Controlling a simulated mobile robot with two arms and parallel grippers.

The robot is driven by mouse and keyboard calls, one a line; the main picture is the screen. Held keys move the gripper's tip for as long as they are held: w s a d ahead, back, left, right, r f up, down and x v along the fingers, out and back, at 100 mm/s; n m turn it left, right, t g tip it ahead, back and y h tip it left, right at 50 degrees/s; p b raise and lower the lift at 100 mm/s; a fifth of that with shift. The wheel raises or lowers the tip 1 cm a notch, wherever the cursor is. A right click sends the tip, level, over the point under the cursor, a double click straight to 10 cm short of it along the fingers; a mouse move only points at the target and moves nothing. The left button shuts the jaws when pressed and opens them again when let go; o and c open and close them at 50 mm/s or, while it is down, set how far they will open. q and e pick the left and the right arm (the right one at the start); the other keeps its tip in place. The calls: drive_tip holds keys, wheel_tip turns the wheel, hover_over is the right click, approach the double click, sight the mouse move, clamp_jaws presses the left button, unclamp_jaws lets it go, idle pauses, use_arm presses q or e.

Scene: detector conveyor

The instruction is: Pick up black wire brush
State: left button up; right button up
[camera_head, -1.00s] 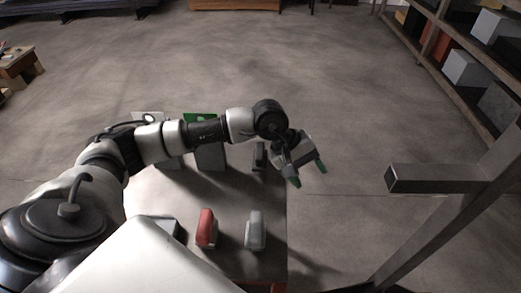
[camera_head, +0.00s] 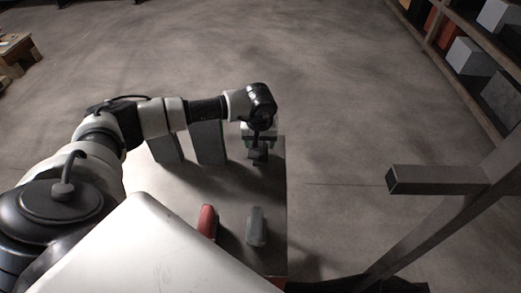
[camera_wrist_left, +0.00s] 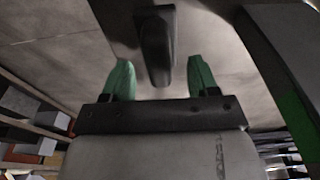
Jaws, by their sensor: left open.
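The black wire brush (camera_wrist_left: 157,45) appears as a dark, upright, narrow object in the left wrist view, with its lower end reaching toward the gap between my fingers. In the head view its dark shape (camera_head: 259,157) shows just below my gripper, near the table's far right corner, and is partly hidden. My left gripper (camera_wrist_left: 158,82) is open, with one green fingertip on each side of the brush's line. In the head view the gripper (camera_head: 258,145) is at the brush. I cannot tell whether the fingers touch it. My right gripper is not in view.
The light table (camera_head: 180,192) also bears a red object (camera_head: 208,221) and a grey object (camera_head: 256,226) near its front. Tall grey blocks (camera_head: 209,143) stand behind, close under my left arm. A metal frame (camera_head: 440,180) stands to the right. Shelves (camera_head: 455,50) are at the far right.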

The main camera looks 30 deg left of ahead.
use_arm(q)
drive_tip(key=shift+w+f, duration=0.15)
drive_tip(key=shift+f, duration=0.55)
drive_tip(key=shift+w+f, duration=0.1)
drive_tip(key=shift+f, duration=0.6)
drive_tip(key=shift+r, duration=0.1)
clamp_jaws()
drive_tip(key=shift+r, duration=0.5)
drive_tip(key=r+b, duration=0.1)
drive_tip(key=d+r, duration=0.1)
drive_tip(key=r, duration=0.1)
drive_tip(key=shift+d+r+b, duration=0.15)
drive_tip(key=shift+r+b, duration=0.15)
drive_tip(key=shift+b, duration=0.05)
drive_tip(key=d+r+b, duration=0.2)
drive_tip(key=d+r, duration=0.4)
drive_tip(key=d, duration=0.4)
drive_tip(key=shift+d+r, duration=0.2)
